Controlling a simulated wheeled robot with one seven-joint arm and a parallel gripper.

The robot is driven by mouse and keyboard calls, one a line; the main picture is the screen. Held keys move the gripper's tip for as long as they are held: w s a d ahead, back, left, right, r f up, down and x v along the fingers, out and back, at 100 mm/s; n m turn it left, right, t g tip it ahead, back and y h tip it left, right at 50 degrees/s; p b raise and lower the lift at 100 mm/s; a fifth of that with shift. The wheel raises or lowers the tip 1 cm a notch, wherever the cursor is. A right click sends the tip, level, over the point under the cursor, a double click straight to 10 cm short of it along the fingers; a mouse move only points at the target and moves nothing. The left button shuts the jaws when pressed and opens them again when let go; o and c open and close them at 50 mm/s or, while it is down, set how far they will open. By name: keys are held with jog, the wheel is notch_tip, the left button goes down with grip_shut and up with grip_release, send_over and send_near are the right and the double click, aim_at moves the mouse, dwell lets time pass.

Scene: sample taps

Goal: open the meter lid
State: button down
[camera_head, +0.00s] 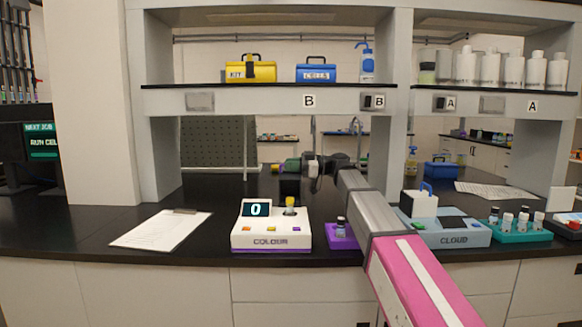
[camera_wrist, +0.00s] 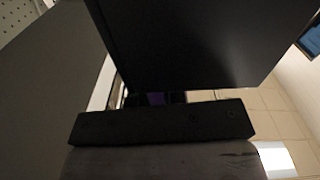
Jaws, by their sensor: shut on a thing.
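The cream colour meter (camera_head: 270,237) stands on the dark bench, with a small screen (camera_head: 256,209) reading 0. In the wrist view my dark gripper parts (camera_wrist: 165,122) fill the middle and hide the knob and lid.
A purple holder (camera_head: 341,236) with a small vial sits right of the colour meter, close to my arm. The blue-grey cloud meter (camera_head: 450,234) and a teal vial rack (camera_head: 520,232) stand farther right. A clipboard (camera_head: 160,231) lies left. The shelf (camera_head: 270,98) spans above.

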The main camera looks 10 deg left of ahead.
jog(key=shift+s+d, duration=0.1)
jog(key=shift+s, duration=0.15)
jog(key=c, duration=1.2)
grip_release()
jog(key=v, duration=1.1)
